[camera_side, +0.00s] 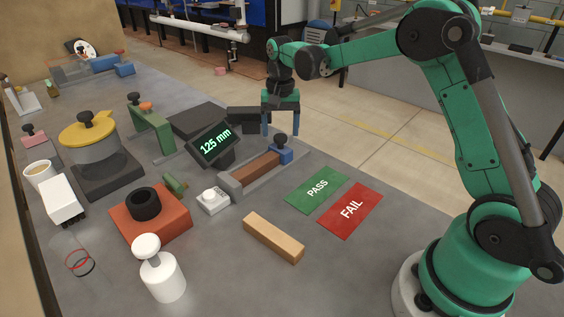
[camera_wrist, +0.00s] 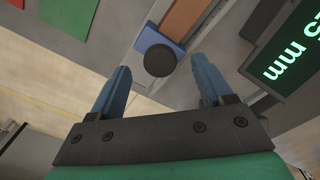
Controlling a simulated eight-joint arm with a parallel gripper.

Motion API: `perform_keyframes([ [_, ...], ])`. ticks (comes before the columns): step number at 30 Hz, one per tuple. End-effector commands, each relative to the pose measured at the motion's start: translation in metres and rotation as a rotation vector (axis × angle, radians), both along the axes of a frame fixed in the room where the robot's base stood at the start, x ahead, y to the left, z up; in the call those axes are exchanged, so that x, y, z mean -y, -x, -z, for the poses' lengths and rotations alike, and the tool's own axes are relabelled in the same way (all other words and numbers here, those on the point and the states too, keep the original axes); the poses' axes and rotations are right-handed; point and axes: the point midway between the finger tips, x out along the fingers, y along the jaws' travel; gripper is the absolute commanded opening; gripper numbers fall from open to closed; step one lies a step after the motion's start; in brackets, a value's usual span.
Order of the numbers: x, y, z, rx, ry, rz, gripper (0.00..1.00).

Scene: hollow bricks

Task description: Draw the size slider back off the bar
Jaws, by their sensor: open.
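The size slider (camera_side: 283,156) is a small blue block with a round black knob. It sits at the right end of a grey bar gauge (camera_side: 236,188), next to a brown brick (camera_side: 254,168) lying in the gauge. I cannot tell whether slider and brick touch. My gripper (camera_side: 281,132) is open, pointing down at the slider, its blue fingertips near knob height. In the wrist view the black knob (camera_wrist: 160,61) shows between the two fingers, apart from both, and partly covers the blue slider body (camera_wrist: 146,40).
A display (camera_side: 214,143) reading 125 mm stands close behind the gauge. Green PASS (camera_side: 317,190) and red FAIL (camera_side: 351,211) mats lie to the right. A tan brick (camera_side: 273,238) lies in front, beside a small white switch box (camera_side: 213,201). The table's far edge is just beyond the slider.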

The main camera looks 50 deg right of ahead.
Motion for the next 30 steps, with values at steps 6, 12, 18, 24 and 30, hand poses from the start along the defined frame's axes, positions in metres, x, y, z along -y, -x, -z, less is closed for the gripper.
perform_keyframes([
  [6,0.000,0.000,0.015,0.001,0.001,-0.001,0.73],
  [12,0.000,0.000,0.016,0.001,0.000,-0.002,0.73],
  [18,0.000,0.000,0.016,0.001,0.000,-0.002,0.22],
  [24,0.000,0.000,0.015,0.001,0.000,-0.002,0.00],
  [30,0.000,0.000,0.015,0.001,0.001,-0.002,0.00],
])
